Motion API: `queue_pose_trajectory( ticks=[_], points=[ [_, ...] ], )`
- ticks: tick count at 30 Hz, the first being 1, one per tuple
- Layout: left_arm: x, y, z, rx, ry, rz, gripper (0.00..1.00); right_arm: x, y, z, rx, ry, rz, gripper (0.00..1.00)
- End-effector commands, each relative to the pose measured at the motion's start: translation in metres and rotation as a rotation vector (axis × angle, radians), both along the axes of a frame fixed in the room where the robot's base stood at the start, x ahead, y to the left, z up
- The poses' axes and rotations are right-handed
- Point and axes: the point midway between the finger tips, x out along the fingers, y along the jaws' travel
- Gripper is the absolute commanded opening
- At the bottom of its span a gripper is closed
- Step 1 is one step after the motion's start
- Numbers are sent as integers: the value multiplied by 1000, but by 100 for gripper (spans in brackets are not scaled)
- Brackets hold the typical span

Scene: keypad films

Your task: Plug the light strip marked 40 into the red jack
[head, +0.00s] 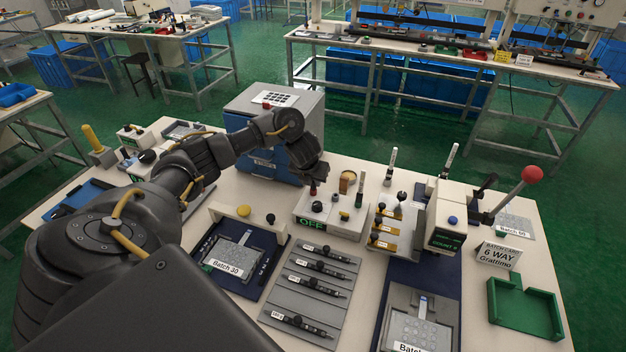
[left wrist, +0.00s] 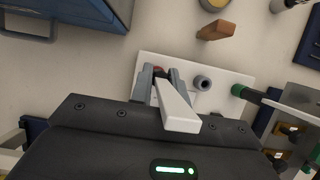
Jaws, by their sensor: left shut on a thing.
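My left gripper (head: 318,178) is over the back left of a white box (head: 335,222) with a lit "OFF" display. In the left wrist view its two grey fingers (left wrist: 163,84) are shut on a white strip (left wrist: 181,112), which looks like the light strip. Its mark cannot be read. A small dark red part (head: 313,188), seemingly the red jack, shows just below the gripper. It also shows between the fingers in the left wrist view (left wrist: 158,71). I cannot tell whether the strip is in the jack or just above it. My right gripper is not in view.
A blue-grey cabinet (head: 275,115) stands behind the gripper. A brown block (head: 347,180) and a green-based stick (head: 361,182) stand close to its right. A grey tray (head: 297,282) with several black strips lies in front. A red-knobbed lever (head: 532,174) is at right.

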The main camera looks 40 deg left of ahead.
Motion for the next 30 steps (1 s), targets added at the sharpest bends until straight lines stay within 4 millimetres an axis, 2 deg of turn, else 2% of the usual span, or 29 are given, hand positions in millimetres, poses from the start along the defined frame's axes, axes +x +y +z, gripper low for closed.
queue_pose_trajectory(
  ticks=[8,9,14,23,26,29,30],
  points=[
    [0,0,-8,0,0,0,0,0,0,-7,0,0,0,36],
    [0,0,-7,0,0,0,21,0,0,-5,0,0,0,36],
    [0,0,-7,0,0,0,42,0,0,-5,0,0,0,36],
    [0,0,-5,0,0,0,43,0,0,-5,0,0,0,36],
    [-2,-2,3,-1,-3,-3,43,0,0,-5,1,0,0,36],
    [-8,-3,18,1,-4,-4,43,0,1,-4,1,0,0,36],
    [-11,-4,30,4,-5,-4,43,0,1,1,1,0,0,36]
  ],
)
